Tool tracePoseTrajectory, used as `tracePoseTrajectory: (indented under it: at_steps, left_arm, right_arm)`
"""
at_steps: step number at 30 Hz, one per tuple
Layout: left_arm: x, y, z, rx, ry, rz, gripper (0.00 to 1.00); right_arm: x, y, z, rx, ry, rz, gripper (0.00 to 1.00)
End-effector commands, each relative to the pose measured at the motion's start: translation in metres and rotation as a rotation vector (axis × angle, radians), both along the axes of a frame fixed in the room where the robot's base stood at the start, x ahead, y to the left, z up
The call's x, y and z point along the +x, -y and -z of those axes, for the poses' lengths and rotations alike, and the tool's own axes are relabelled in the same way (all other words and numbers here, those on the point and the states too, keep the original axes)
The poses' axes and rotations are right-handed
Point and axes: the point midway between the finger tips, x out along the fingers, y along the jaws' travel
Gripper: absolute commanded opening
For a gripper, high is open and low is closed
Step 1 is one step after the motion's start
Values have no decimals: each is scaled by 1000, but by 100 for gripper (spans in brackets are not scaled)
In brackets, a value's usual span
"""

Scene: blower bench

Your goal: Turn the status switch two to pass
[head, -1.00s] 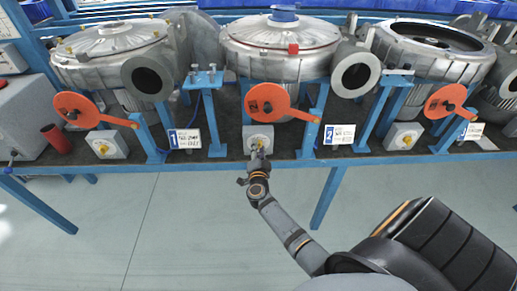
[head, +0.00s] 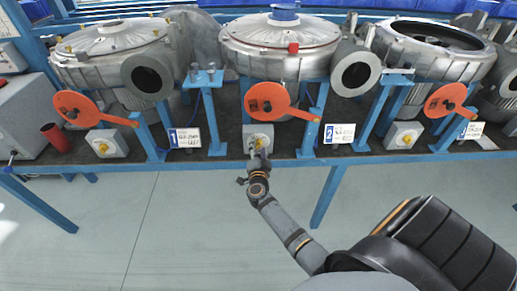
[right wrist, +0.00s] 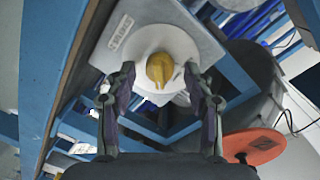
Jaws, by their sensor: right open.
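The status switch in the middle of the bench is a grey box (head: 257,131) with a yellow knob, below the middle blower. In the right wrist view the yellow knob (right wrist: 160,69) sits on a round white plate on the grey box (right wrist: 205,42). My right gripper (head: 258,154) is right in front of this switch. In the right wrist view its two fingers (right wrist: 160,88) are open, one on each side of the knob, with gaps between them and it. In the head view the gripper partly hides the knob. My left gripper is not in view.
Similar switch boxes stand at the left (head: 106,143) and right (head: 403,135). Orange disc handles (head: 268,100) hang above the boxes. Number cards (head: 339,133) stand along the blue bench edge (head: 230,163). A red cylinder (head: 56,138) stands at the left. The floor in front is clear.

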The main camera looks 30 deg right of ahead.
Motion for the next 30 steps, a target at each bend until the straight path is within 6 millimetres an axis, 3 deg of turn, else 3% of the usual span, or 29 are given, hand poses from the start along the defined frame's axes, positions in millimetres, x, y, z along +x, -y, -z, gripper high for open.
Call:
tracePoseTrajectory:
  at_steps: [15,21,30]
  left_arm:
    - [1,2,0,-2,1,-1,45]
    - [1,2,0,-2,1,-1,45]
    - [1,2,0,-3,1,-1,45]
  right_arm:
    - [-87,-59,-3,2,-2,1,53]
    - [-98,-66,-5,2,-1,1,53]
    - [-98,-66,-5,0,-1,1,53]
